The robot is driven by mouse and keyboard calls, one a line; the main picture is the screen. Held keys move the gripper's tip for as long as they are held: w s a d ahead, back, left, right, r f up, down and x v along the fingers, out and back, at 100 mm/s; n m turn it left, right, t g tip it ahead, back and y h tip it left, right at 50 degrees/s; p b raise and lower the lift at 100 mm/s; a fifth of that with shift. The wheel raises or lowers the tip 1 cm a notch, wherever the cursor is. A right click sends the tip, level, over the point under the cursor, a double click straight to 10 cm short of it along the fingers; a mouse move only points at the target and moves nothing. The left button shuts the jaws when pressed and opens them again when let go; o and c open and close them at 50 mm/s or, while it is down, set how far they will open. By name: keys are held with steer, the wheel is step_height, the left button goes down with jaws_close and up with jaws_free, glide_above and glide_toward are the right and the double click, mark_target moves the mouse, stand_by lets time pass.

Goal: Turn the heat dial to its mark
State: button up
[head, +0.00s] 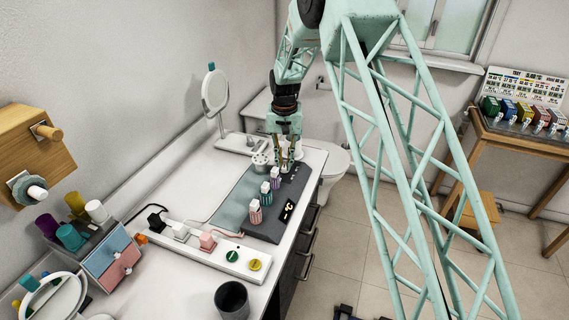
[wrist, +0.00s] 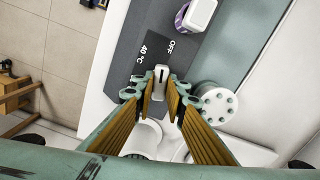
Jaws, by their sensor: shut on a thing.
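The heat dial (wrist: 161,72) is a small white knob with a dark line on top, set in a dark panel (wrist: 122,62) printed "40 °C" and "OFF". In the wrist view its line points up the picture, roughly between the two labels. My gripper (wrist: 160,88) is shut on the dial, one finger on each side. In the head view my gripper (head: 286,163) reaches down to the far end of the dark unit (head: 262,232) on the counter. There the dial is mostly hidden by the gripper.
A white holder with holes (head: 260,160) is close beside my gripper. A round mirror (head: 214,90) stands behind. A power strip (head: 210,252) and dark cup (head: 231,300) are nearer.

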mark_target(284, 164)
steer(key=shift+m, duration=0.8)
steer(key=o, duration=0.8)
steer(key=shift+o, duration=0.2)
steer(key=shift+r, duration=0.1)
step_height(284, 164, up, 12)
stand_by(0.7)
